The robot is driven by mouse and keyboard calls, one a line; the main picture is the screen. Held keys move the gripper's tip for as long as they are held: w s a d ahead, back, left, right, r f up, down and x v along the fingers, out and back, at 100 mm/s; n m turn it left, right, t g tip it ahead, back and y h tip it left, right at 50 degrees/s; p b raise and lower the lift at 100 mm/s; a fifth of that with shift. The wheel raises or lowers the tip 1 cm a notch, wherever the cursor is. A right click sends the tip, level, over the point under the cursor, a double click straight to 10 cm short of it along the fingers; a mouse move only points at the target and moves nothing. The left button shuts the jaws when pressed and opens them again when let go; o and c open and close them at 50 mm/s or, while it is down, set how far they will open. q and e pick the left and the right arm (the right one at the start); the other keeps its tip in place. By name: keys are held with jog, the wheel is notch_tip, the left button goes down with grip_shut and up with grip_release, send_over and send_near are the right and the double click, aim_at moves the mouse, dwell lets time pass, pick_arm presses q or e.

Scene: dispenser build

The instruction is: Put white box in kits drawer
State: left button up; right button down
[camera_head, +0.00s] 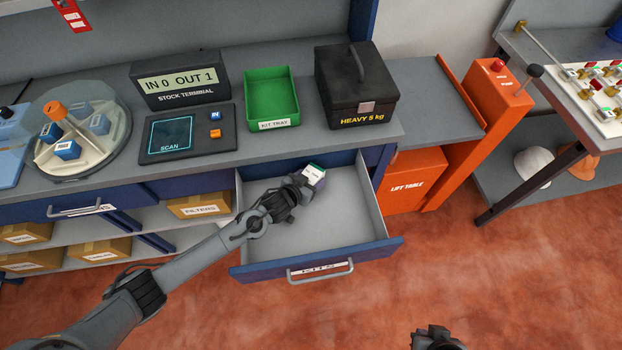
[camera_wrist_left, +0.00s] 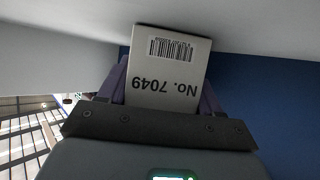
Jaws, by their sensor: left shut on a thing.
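The white box (camera_head: 314,172) is in my left gripper (camera_head: 306,179), over the open kits drawer (camera_head: 350,230). In the left wrist view the white box (camera_wrist_left: 168,68) shows a barcode and "No. 7049", upside down, between the two fingers of the left gripper (camera_wrist_left: 165,90). The gripper is shut on it. The drawer is pulled out and its visible floor is bare. I cannot tell whether the box touches the drawer floor. My right gripper (camera_head: 436,338) shows only in part at the bottom edge of the head view.
A green kit tray (camera_head: 272,85), a black heavy box (camera_head: 355,95) and the stock terminal (camera_head: 180,80) stand on the worktop behind the drawer. A round carousel (camera_head: 80,150) is at left. An orange lift table (camera_head: 415,180) stands right of the drawer. Cartons (camera_head: 200,205) sit below.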

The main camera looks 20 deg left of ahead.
pick_arm(q)
jog(key=shift+f, duration=0.1)
jog(key=o, duration=1.3)
jog(key=shift+r, duration=0.3)
jog(key=p+v, duration=0.2)
jog(key=v, duration=0.8)
jog(key=shift+s+a+p, duration=0.1)
jog(key=shift+s+p, duration=0.1)
jog(key=shift+p, duration=0.2)
jog(key=shift+s+a+r, duration=0.2)
jog(key=shift+s+r, duration=0.15)
jog(key=shift+s, duration=0.25)
